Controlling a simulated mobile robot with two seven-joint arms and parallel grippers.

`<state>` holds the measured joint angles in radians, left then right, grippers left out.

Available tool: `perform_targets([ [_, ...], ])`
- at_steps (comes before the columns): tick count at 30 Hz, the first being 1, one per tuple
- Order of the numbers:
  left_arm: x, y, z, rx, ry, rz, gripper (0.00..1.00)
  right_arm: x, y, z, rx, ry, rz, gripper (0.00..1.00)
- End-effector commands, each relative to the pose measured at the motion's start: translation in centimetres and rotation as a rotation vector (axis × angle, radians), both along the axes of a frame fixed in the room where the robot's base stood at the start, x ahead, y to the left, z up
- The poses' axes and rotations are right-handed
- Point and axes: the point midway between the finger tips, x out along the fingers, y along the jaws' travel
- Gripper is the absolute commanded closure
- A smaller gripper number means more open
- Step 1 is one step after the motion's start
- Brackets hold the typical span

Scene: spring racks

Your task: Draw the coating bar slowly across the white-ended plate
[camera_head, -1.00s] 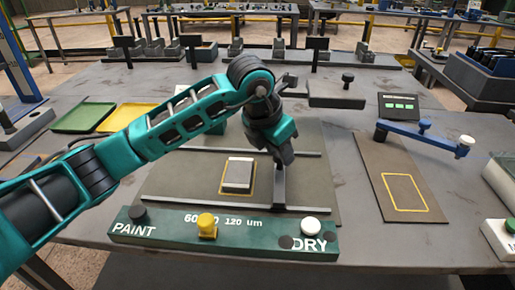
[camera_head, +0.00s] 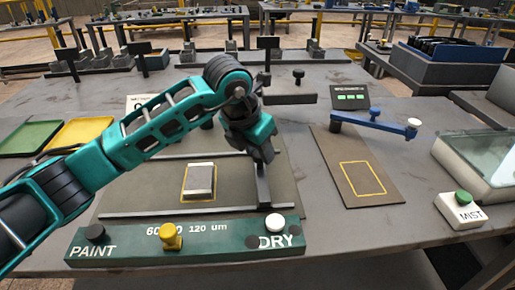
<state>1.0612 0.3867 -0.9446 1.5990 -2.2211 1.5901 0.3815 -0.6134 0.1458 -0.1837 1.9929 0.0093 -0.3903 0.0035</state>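The plate (camera_head: 200,179) lies flat inside a yellow outline on a dark bed; it looks pale grey with a lighter near end. The coating bar (camera_head: 262,187) is a dark bar running from far to near across the bed, to the right of the plate and clear of it. My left gripper (camera_head: 259,156) is over the bar's far part, pointing down, and appears shut on it; the fingertips are partly hidden. The bar's near end is close to the near rail (camera_head: 150,214). My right gripper is not in view.
A green front panel (camera_head: 205,247) carries PAINT and DRY buttons and a yellow knob (camera_head: 171,237). To the right are a mat with a yellow outline (camera_head: 330,170), a blue arm (camera_head: 375,123) and a MIST button box (camera_head: 461,208). Green (camera_head: 28,138) and yellow trays (camera_head: 78,133) lie left.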

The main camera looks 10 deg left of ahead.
Motion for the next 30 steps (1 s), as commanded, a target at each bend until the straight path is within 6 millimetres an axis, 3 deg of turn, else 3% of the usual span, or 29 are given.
perform_targets([
  [7,0.0,0.0,0.0,0.001,0.000,0.000,0.41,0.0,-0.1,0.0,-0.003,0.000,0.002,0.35],
  [17,-0.1,0.1,0.4,0.001,0.000,0.000,0.41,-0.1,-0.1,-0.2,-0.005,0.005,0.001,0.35],
  [23,-0.7,0.6,2.2,0.002,-0.003,0.000,0.41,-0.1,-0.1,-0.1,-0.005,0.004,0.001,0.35],
  [30,-1.9,1.3,5.8,0.001,-0.004,0.000,0.41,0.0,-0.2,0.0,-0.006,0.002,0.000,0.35],
])
